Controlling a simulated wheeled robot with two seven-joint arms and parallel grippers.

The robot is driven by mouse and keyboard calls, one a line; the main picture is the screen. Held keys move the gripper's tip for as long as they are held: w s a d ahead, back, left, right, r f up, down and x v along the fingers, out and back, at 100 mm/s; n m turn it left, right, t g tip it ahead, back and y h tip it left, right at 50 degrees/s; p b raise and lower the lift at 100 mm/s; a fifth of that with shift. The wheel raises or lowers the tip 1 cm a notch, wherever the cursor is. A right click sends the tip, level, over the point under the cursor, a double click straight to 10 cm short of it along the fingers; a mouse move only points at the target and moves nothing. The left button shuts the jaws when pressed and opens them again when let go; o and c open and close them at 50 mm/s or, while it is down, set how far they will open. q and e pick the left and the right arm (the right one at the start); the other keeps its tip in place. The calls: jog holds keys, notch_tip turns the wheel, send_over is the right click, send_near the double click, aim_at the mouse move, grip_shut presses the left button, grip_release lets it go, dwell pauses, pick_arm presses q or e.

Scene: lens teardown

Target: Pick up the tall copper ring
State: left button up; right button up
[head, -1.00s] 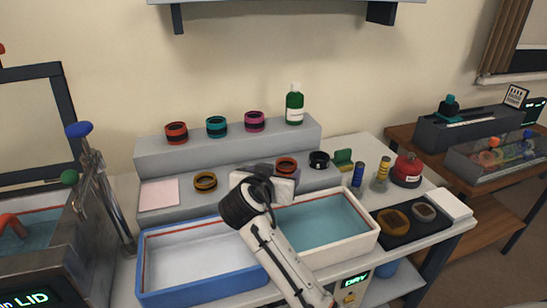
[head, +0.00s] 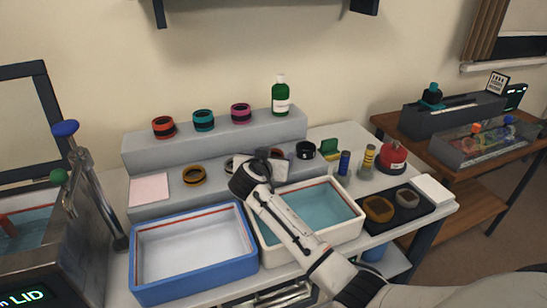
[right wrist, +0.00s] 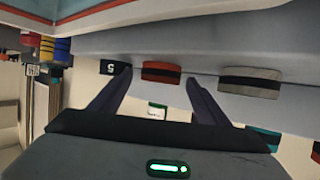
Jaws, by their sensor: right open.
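A copper-red ring with a dark band (right wrist: 162,73) stands on the lower grey step. In the head view it is partly hidden behind my right gripper (head: 268,157). In the right wrist view my right gripper (right wrist: 158,82) is open and empty, with the copper-red ring between the lines of its two fingers, near the tips. I cannot tell how far in front of the fingertips it is. My left gripper is not in view.
A black ring (right wrist: 113,67) and a grey ring (right wrist: 250,82) flank the copper-red ring. An amber ring (head: 193,175) is further left. Red (head: 164,127), teal (head: 204,120) and magenta (head: 241,113) rings stand on the upper step. A blue-rimmed tray (head: 199,291) and white-rimmed tray (head: 318,250) lie in front.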

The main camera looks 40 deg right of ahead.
jog(key=c, duration=1.1)
jog(key=shift+c, duration=0.4)
jog(key=shift+r, duration=0.1)
